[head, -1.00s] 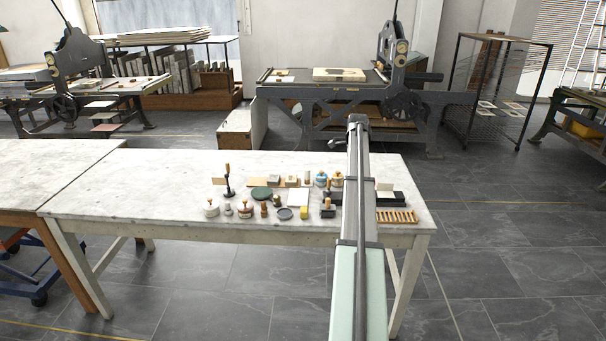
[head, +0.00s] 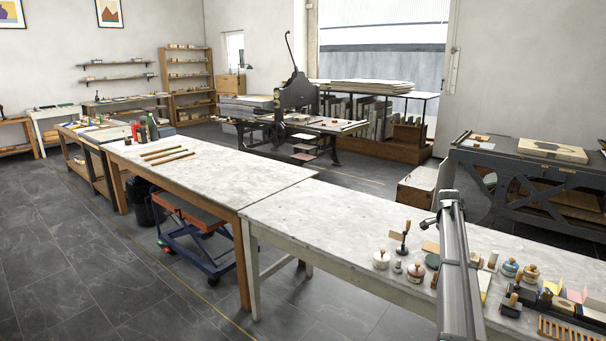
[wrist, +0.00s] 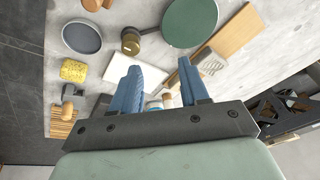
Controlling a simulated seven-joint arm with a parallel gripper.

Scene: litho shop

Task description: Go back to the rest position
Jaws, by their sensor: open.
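My arm reaches out over the white marble-topped table (head: 330,225) at the right of the head view. My gripper shows in the wrist view (wrist: 163,85), with two blue ribbed fingers held apart and nothing between them. It is above the small tools on the table, and no finger is seen to touch one. In the head view the fingertips cannot be made out. Below the gripper in the wrist view are a green disc (wrist: 190,20), a grey oval dish (wrist: 82,37), a yellow sponge (wrist: 73,70) and a white block (wrist: 122,72).
A wooden slatted rack (head: 565,331) and jars (head: 510,267) crowd the table's right end. A small black stand (head: 404,240) rises near the arm. The table's left part is bare. A longer table (head: 205,165) adjoins it, with wooden strips on top. Presses stand behind.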

